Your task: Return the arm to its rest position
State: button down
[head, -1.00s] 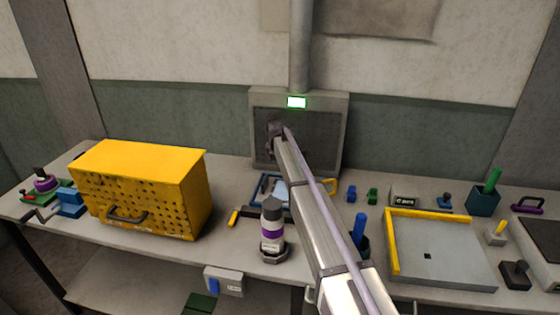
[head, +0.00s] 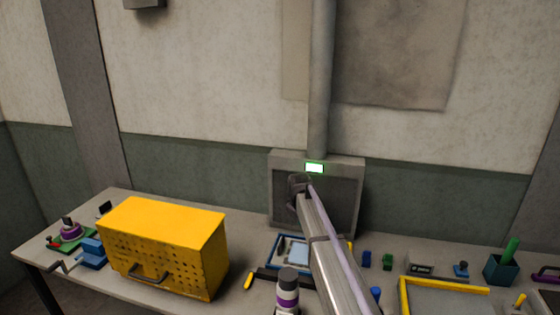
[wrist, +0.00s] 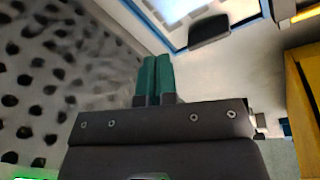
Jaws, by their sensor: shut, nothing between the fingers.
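My gripper (wrist: 157,75) shows in the wrist view with its two green fingers shut side by side and nothing between them. In the head view my arm reaches up from the bottom toward the grey panel (head: 338,215) at the back of the bench, and its dark end is in front of that panel. The fingers are hidden in the head view. In the wrist view the perforated face of the panel (wrist: 50,60) is at the left, apart from the fingers as far as I can tell.
A yellow perforated box (head: 165,245) stands on the bench at left. A blue-framed tray (head: 290,250) lies below the panel. A bottle (head: 287,290) stands in front of it. A yellow-edged plate (head: 445,298) and a pen cup (head: 501,270) are at right. Open air lies above the bench.

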jog(key=s+d+m, duration=0.2)
jog(key=s+m, duration=0.1)
jog(key=s, duration=1)
jog(key=s+d+m+g, duration=0.1)
jog(key=s+d+m, duration=0.1)
jog(key=s, duration=1.2)
jog(key=s+d+m+g, duration=0.1)
jog(key=s+d+m, duration=0.1)
jog(key=s, duration=1.1)
jog(key=shift+s+d+m+y, duration=0.15)
jog(key=shift+d+m+y, duration=0.2)
jog(key=shift+m, duration=0.45)
